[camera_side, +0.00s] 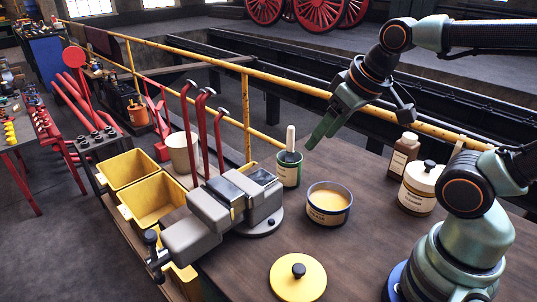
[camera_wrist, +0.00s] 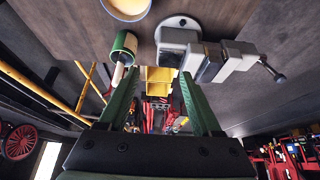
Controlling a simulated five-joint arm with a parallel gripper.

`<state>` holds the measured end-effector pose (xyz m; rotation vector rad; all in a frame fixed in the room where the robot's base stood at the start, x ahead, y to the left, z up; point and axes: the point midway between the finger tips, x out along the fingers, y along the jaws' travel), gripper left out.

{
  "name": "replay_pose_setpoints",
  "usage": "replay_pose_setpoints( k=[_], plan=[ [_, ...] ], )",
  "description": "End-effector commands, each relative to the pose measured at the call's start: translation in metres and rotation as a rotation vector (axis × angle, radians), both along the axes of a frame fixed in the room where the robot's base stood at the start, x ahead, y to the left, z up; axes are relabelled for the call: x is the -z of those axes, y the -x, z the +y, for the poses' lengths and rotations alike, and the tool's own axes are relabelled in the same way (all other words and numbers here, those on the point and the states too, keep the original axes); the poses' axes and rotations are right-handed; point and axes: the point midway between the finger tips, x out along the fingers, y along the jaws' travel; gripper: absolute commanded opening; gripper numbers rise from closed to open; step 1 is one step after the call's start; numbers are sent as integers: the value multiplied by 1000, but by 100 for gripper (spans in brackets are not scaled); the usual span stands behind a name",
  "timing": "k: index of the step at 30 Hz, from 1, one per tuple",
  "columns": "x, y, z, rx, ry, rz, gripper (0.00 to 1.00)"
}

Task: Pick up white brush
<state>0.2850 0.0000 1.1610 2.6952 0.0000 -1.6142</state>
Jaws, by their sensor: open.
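The white brush (camera_side: 290,138) stands with its pale handle up in a green labelled can (camera_side: 289,170) on the brown bench. Its lower end is hidden in the can. In the wrist view the brush handle (camera_wrist: 117,76) and the green can (camera_wrist: 124,46) lie beside the left finger, outside the space between the fingers. My gripper (camera_side: 318,138) is open and empty, just right of and close to the handle in the side view. Its two green fingers stand well apart in the wrist view (camera_wrist: 160,74).
A grey vise (camera_side: 225,205) stands left of the can. A round tin of yellowish paste (camera_side: 329,204) and a yellow lid (camera_side: 298,277) are in front. A brown bottle (camera_side: 403,155) and white jar (camera_side: 420,187) stand right. A yellow rail (camera_side: 290,83) runs behind.

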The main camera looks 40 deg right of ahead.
Motion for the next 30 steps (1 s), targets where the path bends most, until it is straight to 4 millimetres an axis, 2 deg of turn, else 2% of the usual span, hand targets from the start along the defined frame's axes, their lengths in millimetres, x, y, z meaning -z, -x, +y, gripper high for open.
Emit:
replay_pose_setpoints(
  k=[9,11,12,23,26,30],
  plan=[
    [0,0,0,0,0,0,66],
    [0,0,0,0,0,0,46],
    [0,0,0,0,0,0,42],
    [-2,-4,-2,-26,16,10,42],
    [-7,-13,-6,-105,63,42,42],
    [-15,-37,-17,-305,163,114,42]
  ],
)
